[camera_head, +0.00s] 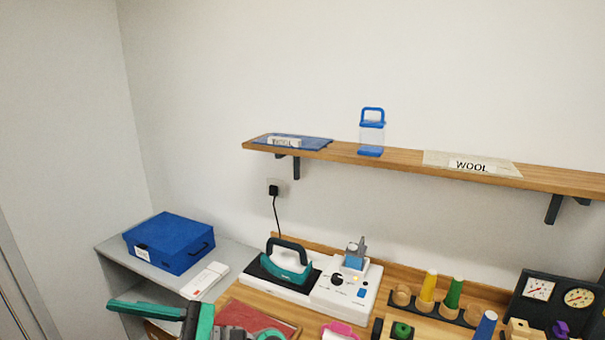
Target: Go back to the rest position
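My gripper (150,309), teal and black, shows at the bottom left edge, in front of the grey side shelf and left of the red mat. Only part of it is in view, and the lower part of my arm is cut off by the frame's bottom edge. I cannot make out both fingertips, so its opening is unclear. I see nothing held in the visible part.
A blue case (170,243) and a white device (205,280) sit on the grey shelf (110,246). The wooden counter (395,280) holds a teal iron (287,262), a white control unit (345,292), coloured cones and gauges (557,300). A wall shelf (400,157) runs above.

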